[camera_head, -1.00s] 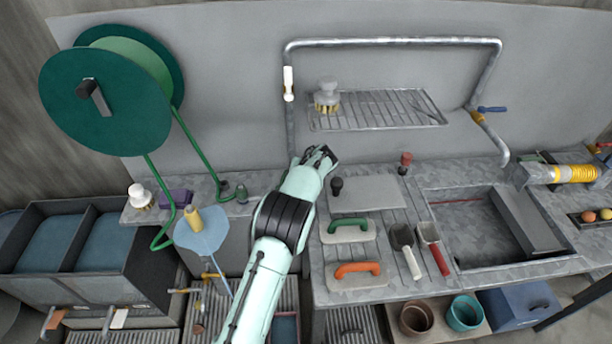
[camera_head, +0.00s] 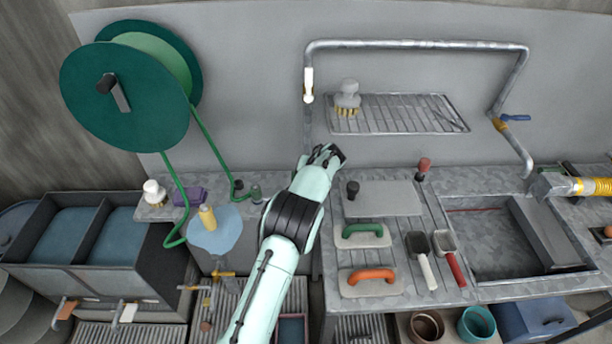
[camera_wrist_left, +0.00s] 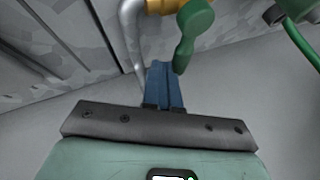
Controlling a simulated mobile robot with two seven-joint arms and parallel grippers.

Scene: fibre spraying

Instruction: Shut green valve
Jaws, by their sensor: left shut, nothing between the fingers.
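The green valve handle (camera_wrist_left: 190,38) is in the left wrist view at top centre, on a brass-coloured body (camera_wrist_left: 165,5) beside a grey pipe (camera_wrist_left: 131,38). The handle's free end points down in that picture, just right of the fingertips. My left gripper (camera_wrist_left: 165,72) is shut and empty, its blue fingers close to the handle; I cannot tell whether they touch. In the head view my left gripper (camera_head: 326,155) is in front of the lower end of the wall pipe (camera_head: 308,128), and I cannot make out the green valve there. My right gripper is not in view.
A green hose reel (camera_head: 125,100) stands left, its hose (camera_head: 205,135) running down; a green hose shows in the wrist view (camera_wrist_left: 300,42). A wire shelf (camera_head: 400,115) with a brush (camera_head: 347,95) is above. The bench (camera_head: 330,210) holds trowels and scoops.

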